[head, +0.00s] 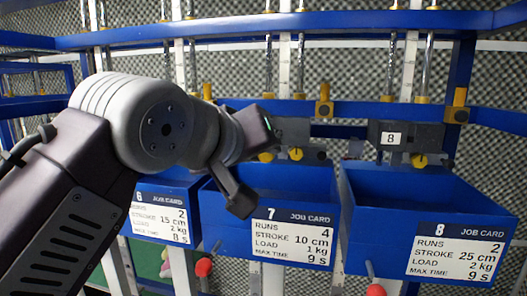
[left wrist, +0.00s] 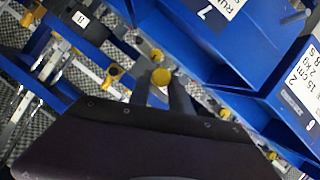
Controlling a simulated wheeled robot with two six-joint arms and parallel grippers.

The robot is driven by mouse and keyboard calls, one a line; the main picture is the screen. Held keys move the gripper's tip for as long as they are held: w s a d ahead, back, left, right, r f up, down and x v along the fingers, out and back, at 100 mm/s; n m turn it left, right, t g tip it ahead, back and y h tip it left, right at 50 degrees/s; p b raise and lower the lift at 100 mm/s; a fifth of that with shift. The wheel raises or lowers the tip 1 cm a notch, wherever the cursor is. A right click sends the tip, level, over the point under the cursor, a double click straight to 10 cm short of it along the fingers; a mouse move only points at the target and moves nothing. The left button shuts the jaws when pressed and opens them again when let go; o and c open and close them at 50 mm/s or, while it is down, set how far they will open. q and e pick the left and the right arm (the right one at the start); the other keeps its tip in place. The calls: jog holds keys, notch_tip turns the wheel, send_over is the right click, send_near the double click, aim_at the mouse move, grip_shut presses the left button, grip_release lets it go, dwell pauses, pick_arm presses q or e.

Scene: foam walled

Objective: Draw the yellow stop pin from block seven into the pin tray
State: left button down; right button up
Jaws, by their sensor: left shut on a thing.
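In the left wrist view my left gripper (left wrist: 161,88) is shut on a yellow stop pin (left wrist: 161,77), whose round head shows between the fingers. My wrist hides part of block seven. I cannot tell whether the held pin is still seated. I cannot pick out the pin tray. My right gripper is not in view.
Open blue bins with job cards stand below: bin six (head: 160,190), bin seven (head: 325,190) and bin eight (head: 440,190). Block eight (head: 400,138) with its own yellow knob (head: 419,160) is to the right. A blue rail (head: 350,108) and steel rods surround the blocks.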

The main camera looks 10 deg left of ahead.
pick_arm(q)
jog(key=shift+s+b, duration=0.8)
jog(key=shift+s, duration=0.45)
